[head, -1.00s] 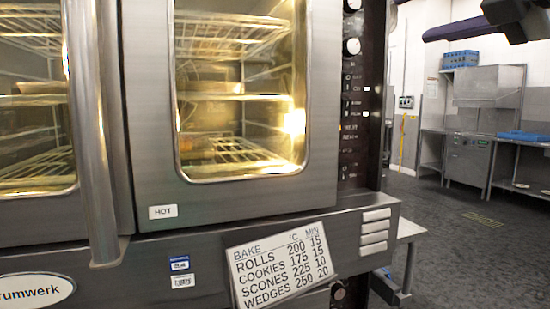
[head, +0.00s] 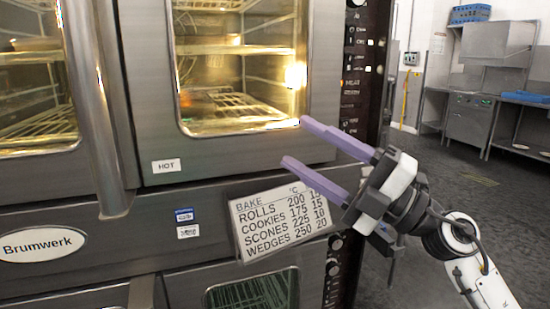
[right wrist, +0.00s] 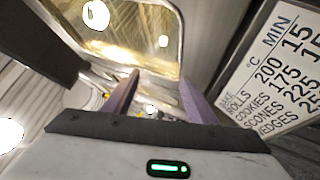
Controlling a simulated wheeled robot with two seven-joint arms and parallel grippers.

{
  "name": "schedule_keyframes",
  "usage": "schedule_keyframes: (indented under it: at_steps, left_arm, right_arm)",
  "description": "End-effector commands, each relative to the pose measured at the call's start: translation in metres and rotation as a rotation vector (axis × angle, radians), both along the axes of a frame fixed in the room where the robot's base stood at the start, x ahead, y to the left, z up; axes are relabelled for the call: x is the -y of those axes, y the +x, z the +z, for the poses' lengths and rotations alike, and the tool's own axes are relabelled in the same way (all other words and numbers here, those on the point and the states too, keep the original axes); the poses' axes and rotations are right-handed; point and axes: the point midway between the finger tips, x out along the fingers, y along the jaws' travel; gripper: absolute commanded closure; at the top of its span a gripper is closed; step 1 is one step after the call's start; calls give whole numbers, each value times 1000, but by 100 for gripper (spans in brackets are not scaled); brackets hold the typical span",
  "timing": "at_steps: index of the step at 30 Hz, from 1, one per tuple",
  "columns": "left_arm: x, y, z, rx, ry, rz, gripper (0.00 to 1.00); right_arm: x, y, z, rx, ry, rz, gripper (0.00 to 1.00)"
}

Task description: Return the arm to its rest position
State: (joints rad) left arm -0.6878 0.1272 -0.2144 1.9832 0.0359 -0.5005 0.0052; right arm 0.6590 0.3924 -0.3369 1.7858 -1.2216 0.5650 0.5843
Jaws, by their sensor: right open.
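My right gripper (head: 294,142) shows in the head view in front of the right part of the oven. Its two purple fingers are spread apart with nothing between them, and they point left toward the oven front. In the right wrist view the fingers (right wrist: 155,98) are also apart, with the lit oven window beyond them. The right forearm comes in from the lower right. My left gripper does not show.
The steel oven (head: 150,235) fills the left and middle, with a lit window and a vertical handle (head: 97,120). A baking chart (head: 280,218) hangs below the window, partly behind my gripper. Open floor (head: 460,185) and steel counters lie to the right.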

Motion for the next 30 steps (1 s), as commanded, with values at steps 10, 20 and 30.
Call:
schedule_keyframes:
  at_steps: [10, 20, 30]
  left_arm:
    - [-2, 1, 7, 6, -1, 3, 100]
    - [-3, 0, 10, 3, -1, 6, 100]
    - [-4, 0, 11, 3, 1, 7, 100]
  right_arm:
    - [74, 5, -205, -676, 596, -260, 48]
    - [112, -95, -428, -1328, 812, -608, 48]
    - [106, -240, -549, -1817, 845, -822, 48]
